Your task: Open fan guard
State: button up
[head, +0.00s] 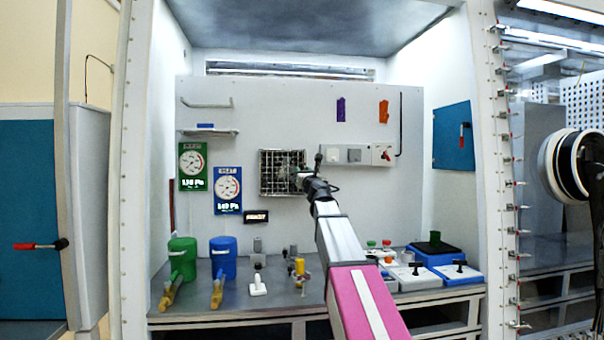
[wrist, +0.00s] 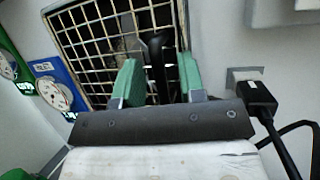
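The fan guard (head: 270,176) is a pale square wire grille on the back wall. It fills the upper left of the wrist view (wrist: 85,45), with dark space behind its bars. A black upright handle (wrist: 157,62) stands by the right part of the grille. My gripper (wrist: 158,75) has green fingers on either side of this handle, with narrow gaps showing, and looks open. In the head view my gripper (head: 305,178) is at the guard's right edge and hides part of it. The guard looks flat against the wall.
A green gauge panel (head: 193,167) and a blue gauge panel (head: 228,190) hang left of the guard. A socket (wrist: 245,78) with a black plug and cable (wrist: 262,103) is close on the right. Canisters, valves and boxes stand on the bench (head: 250,312) below.

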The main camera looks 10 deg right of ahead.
jog(key=shift+w+a+r, duration=0.1)
jog(key=shift+w+r, duration=0.05)
jog(key=shift+w, duration=0.25)
grip_shut()
jog(key=shift+s, duration=0.15)
